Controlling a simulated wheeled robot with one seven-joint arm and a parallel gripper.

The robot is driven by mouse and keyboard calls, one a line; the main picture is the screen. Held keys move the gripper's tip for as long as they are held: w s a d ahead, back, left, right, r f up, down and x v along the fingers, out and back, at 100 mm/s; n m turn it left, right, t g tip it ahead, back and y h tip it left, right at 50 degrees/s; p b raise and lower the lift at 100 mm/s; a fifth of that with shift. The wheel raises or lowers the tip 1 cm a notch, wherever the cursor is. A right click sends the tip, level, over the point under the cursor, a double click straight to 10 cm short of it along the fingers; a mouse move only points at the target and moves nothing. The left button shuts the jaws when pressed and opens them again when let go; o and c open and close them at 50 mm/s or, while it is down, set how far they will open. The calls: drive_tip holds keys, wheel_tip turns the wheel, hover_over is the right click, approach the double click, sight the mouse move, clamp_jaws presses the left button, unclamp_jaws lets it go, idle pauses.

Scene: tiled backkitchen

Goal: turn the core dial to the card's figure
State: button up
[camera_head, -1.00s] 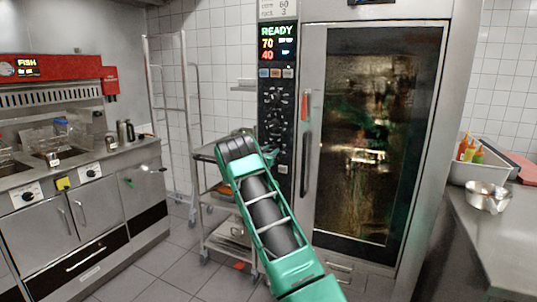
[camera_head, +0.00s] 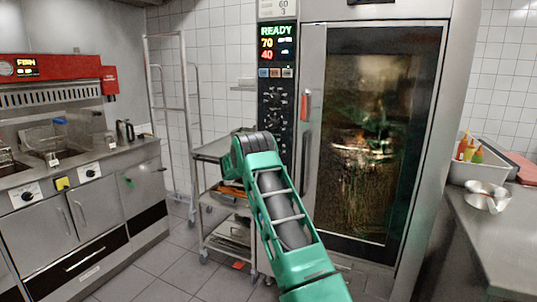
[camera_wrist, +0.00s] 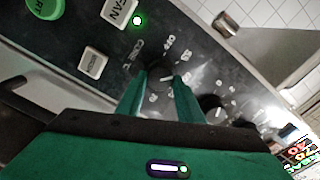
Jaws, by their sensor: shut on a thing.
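The core dial (camera_wrist: 157,68) is a dark round knob on the oven's black control panel, ringed by white figures too small to read surely. My gripper (camera_wrist: 158,84) has its two green fingers shut on the dial, one on each side. The dial's pointer is not clear. In the head view my arm hides the gripper and the lower part of the panel (camera_head: 275,101). The display (camera_head: 277,42) reads READY, with 70 in yellow and 40 in red. A pale card (camera_head: 278,9) above it shows 60 over 3, its top cut off.
In the wrist view another dial (camera_wrist: 212,106) sits right of the gripped one, and FAN (camera_wrist: 120,12) and square white (camera_wrist: 92,63) buttons lie to the left. In the head view a steel trolley (camera_head: 215,150) stands left of the oven door handle (camera_head: 305,130). A counter (camera_head: 495,235) is right.

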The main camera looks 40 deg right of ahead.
drive_tip(key=m, duration=0.5)
drive_tip(key=shift+s+d, duration=0.1)
drive_tip(key=shift+d, duration=0.05)
drive_tip(key=shift+f, duration=0.1)
idle(0.5)
drive_tip(key=o, duration=1)
drive_tip(key=v, duration=1)
drive_tip(key=shift+a+f, duration=0.1)
drive_tip(key=shift+a, duration=0.3)
